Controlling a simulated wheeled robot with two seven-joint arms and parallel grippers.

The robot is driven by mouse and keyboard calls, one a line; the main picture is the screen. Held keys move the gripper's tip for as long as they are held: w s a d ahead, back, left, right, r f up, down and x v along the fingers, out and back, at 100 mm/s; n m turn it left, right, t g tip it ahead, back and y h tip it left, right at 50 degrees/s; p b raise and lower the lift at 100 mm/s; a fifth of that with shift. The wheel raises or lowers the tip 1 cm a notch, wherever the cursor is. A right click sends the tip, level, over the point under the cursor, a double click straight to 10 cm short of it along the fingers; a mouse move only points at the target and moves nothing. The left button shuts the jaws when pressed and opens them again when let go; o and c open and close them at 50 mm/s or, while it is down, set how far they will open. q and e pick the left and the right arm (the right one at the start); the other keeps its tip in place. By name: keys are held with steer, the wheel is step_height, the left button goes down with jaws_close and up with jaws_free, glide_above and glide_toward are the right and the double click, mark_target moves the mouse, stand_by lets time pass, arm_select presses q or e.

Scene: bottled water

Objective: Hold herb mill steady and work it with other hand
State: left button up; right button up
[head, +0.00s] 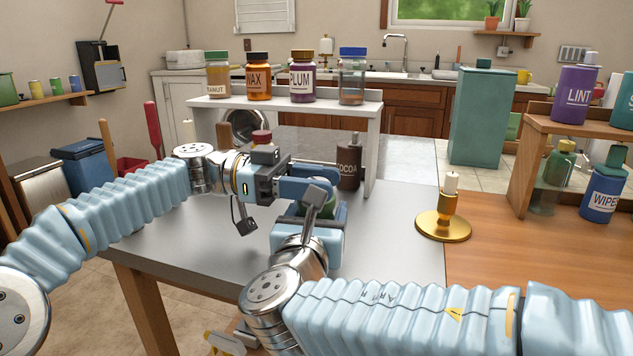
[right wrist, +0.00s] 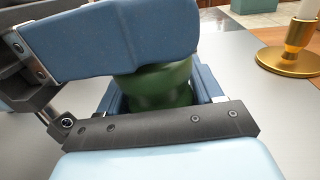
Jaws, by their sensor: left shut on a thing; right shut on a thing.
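The herb mill shows as a dark green rounded body (right wrist: 160,85) in the right wrist view. Its top and base are hidden, and in the head view it is mostly covered by my grippers. My right gripper (head: 322,228) is shut on the mill, with blue fingers on either side of it. My left gripper (head: 318,188) is shut at the mill's top, just above the right one. Its blue finger also crosses the upper part of the right wrist view. The exact contact of the left fingers is hidden.
A brown cocoa bottle (head: 349,165) and a red-lidded jar (head: 262,138) stand behind the grippers. A brass candlestick (head: 444,222) stands to the right. A white shelf (head: 290,109) holding several jars is behind. The grey tabletop (head: 390,260) is clear between mill and candlestick.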

arm_select(q)
steer(key=shift+t, duration=0.3)
steer(key=n+t, duration=0.3)
steer(key=t, duration=0.2)
steer(key=shift+s+n+h, duration=0.1)
steer(key=shift+n+h, duration=0.2)
steer(key=shift+n+t+y, duration=0.7)
steer(key=shift+n+t, duration=1.2)
steer(key=shift+t, duration=1.3)
steer(key=o, duration=1)
steer(key=shift+c, duration=0.2)
